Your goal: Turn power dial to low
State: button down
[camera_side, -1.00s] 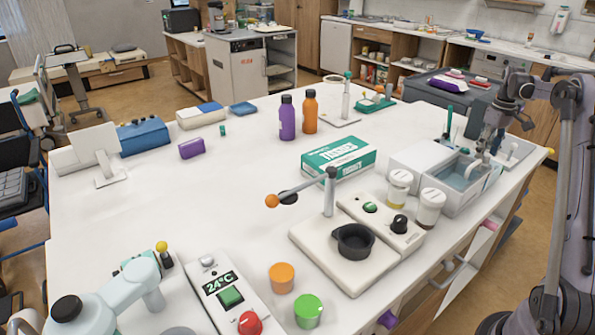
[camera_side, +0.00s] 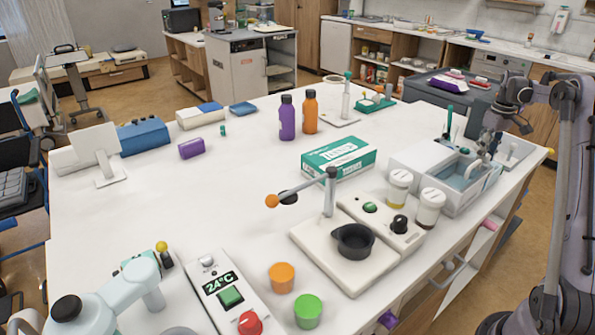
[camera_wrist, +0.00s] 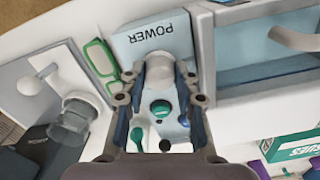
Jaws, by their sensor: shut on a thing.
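In the wrist view, a pale blue box marked POWER (camera_wrist: 124,40) carries a pale grey-white round dial (camera_wrist: 160,70). My gripper (camera_wrist: 161,77) has one finger on each side of the dial and is shut on it. A green round button or lamp (camera_wrist: 160,108) shows between the fingers, on the side away from the lettering. The dial's pointer and any low mark cannot be made out. In the side view my gripper (camera_side: 488,153) is beside the basin at the table's far right; the dial is hidden there.
A basin (camera_side: 440,205) with a tap stands close to my gripper. A tissue box (camera_side: 338,158) and two lidded jars (camera_side: 399,188) stand nearby. A white stand with a flask-like part (camera_wrist: 72,118) lies left in the wrist view.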

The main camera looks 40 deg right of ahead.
jog(key=m, duration=0.5)
jog(key=shift+m, duration=0.4)
jog(key=m, duration=0.5)
jog(key=shift+m, duration=0.4)
jog(key=c, duration=1)
grip_release()
notch_tip(320, 180, up, 12)
jog(key=shift+f, duration=0.1)
